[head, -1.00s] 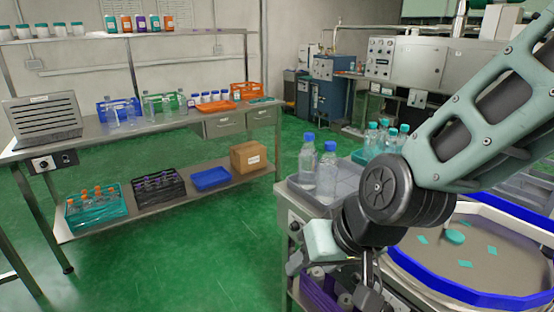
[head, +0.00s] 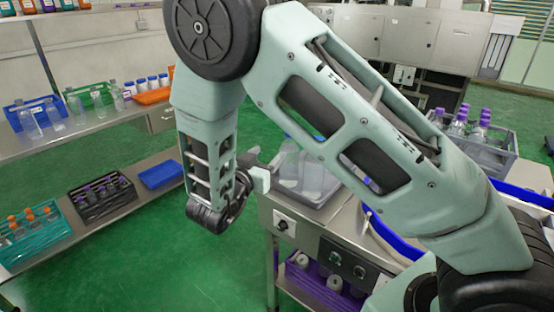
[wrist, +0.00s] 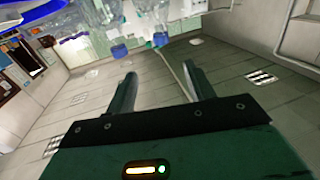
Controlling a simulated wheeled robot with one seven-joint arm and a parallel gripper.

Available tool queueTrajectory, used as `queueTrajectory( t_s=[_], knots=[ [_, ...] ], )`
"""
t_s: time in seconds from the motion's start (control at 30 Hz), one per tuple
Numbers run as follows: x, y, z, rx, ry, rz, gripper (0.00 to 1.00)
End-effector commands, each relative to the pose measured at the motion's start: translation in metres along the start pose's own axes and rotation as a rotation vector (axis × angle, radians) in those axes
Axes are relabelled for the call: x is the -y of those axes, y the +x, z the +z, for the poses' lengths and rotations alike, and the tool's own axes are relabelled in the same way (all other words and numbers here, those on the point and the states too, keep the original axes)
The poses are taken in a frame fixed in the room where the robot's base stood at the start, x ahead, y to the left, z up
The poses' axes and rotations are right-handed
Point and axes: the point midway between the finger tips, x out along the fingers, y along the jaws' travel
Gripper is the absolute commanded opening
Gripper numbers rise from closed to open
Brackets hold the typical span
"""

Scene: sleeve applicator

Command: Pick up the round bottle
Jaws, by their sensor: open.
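My gripper (wrist: 158,78) is open and empty in the wrist view, its two dark green fingers apart. In the head view my gripper (head: 260,174) is partly hidden by my arm, at the left side of a grey tray (head: 318,198). In the wrist view, which looks upside down, two clear bottles with blue caps stand beyond the fingertips: one bottle (wrist: 106,20) and another (wrist: 153,8). The fingers do not touch them. In the head view clear bottles (head: 308,172) in the tray are mostly hidden behind my arm. I cannot tell which one is the round bottle.
The tray is on a metal cart with a control panel (head: 340,262). A grey crate of purple-capped bottles (head: 487,150) stands at the right. A shelf bench at the left holds a teal crate (head: 50,240), a black crate (head: 105,208) and a blue tray (head: 161,174). Green floor lies between.

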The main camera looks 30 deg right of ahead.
Motion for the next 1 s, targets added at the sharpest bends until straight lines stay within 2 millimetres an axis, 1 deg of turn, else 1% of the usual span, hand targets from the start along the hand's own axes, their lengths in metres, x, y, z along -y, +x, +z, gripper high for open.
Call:
queueTrajectory(
  t_s=[0.03,0.1,0.4,0.5,0.73,0.9,1.0],
  knots=[
    [-0.001,0.011,-0.003,0.001,-0.001,0.004,0.53],
    [-0.001,0.026,-0.003,0.001,-0.002,0.005,0.53],
    [0.0,0.086,-0.003,0.003,-0.001,0.001,0.53],
    [0.001,0.098,-0.002,0.003,0.0,-0.001,0.53],
    [0.002,0.114,-0.003,0.004,0.0,-0.002,0.53],
    [0.004,0.139,-0.008,0.004,0.0,-0.001,0.53],
    [0.004,0.151,-0.005,0.004,-0.001,-0.001,0.53]
  ],
)
